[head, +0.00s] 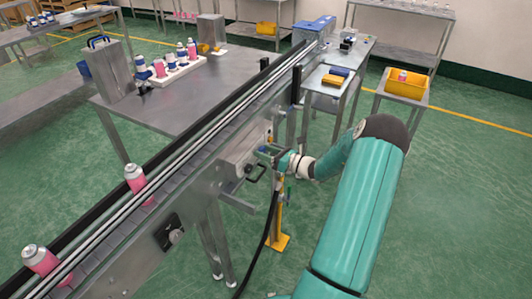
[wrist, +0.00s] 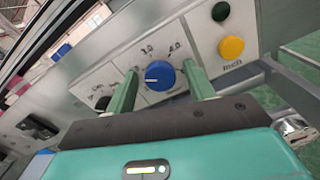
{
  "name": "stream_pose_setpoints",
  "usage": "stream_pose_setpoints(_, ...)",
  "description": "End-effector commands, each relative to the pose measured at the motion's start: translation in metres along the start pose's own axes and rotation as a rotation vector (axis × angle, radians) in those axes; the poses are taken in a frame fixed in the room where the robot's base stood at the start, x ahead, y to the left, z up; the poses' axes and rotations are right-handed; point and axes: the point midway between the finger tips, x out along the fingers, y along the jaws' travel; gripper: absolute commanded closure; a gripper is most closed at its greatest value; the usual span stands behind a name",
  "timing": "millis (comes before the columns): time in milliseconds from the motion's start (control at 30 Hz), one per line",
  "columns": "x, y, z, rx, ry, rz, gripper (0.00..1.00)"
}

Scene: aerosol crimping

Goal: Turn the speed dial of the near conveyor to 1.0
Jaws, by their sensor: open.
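The speed dial (wrist: 160,76) is a round blue knob on a pale control panel, with its white pointer mark towards the left in the wrist view. Printed numbers ring it; 3.0 and 4.0 seem readable above it, while those at the left are blurred. My gripper (wrist: 163,86) is open, with one green finger on each side of the dial; I cannot tell whether either touches it. In the head view my gripper (head: 283,161) is at the side of the near conveyor (head: 195,150), and the dial cannot be made out there.
A yellow button (wrist: 231,47) and a dark green button (wrist: 221,11) sit right of the dial. Pink cans (head: 134,179) ride the conveyor. A yellow post (head: 278,240) and a dark hanging cable (head: 268,240) are below my gripper. Green floor is open at right.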

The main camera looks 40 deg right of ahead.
Motion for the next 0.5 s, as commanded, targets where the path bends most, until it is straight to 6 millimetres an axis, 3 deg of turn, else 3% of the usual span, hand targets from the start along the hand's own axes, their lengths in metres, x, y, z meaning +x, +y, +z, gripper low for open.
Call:
stream_pose_setpoints(133, -0.0003, 0.0000, 0.0001, 0.000, 0.000, 0.000, 0.50)
stream_pose_setpoints(333, -0.0005, 0.0001, 0.0002, -0.001, 0.000, 0.000, 0.90)
stream_pose_setpoints(500, -0.0006, 0.0002, 0.0002, -0.004, 0.000, 0.001, 0.91)
